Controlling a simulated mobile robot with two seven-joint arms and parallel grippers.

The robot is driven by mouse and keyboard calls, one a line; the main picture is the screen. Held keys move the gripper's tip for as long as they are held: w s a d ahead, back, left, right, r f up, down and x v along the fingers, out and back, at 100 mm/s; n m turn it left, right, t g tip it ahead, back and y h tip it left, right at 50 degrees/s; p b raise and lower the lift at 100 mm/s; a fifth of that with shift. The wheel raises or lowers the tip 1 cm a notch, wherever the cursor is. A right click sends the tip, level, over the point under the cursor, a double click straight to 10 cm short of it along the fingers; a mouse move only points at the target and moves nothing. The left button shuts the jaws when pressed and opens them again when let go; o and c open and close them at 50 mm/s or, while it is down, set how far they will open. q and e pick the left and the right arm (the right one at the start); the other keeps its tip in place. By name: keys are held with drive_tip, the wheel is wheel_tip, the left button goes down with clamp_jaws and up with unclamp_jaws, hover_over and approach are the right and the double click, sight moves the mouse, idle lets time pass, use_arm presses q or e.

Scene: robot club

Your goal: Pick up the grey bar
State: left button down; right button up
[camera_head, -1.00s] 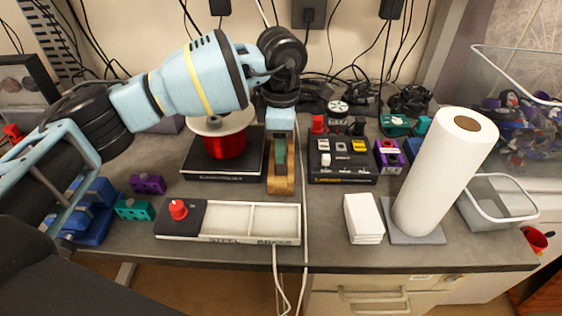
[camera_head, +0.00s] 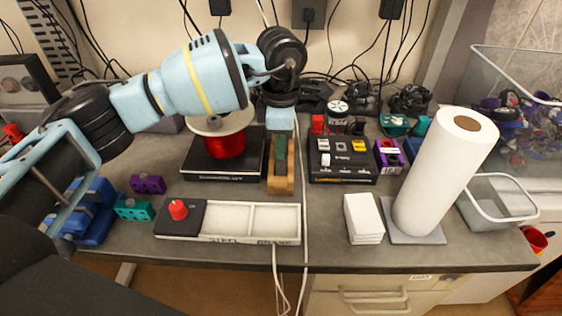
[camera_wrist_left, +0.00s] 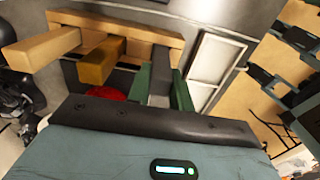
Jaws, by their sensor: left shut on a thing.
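The grey bar (camera_wrist_left: 161,82) shows in the left wrist view, standing out from a wooden piece (camera_wrist_left: 120,25) between two green parts. My left gripper (camera_head: 281,148) points down at the wooden piece in the head view. I cannot tell whether the bar is clear of the wood. A light wooden bar (camera_wrist_left: 40,50) and a brown bar (camera_wrist_left: 101,62) stand beside it. My right gripper is not in view.
A white two-compartment tray (camera_head: 248,240) with a red knob lies at the front edge. A black device with a red spool (camera_head: 223,145) stands left of the gripper. A black button panel (camera_head: 343,160), white stack (camera_head: 363,218) and paper roll (camera_head: 444,172) stand right.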

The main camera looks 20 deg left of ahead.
use_arm(q)
drive_tip(key=shift+r, duration=0.1)
idle(0.7)
wheel_tip(320, 180, up, 10)
drive_tip(key=shift+b, duration=0.3)
idle(0.3)
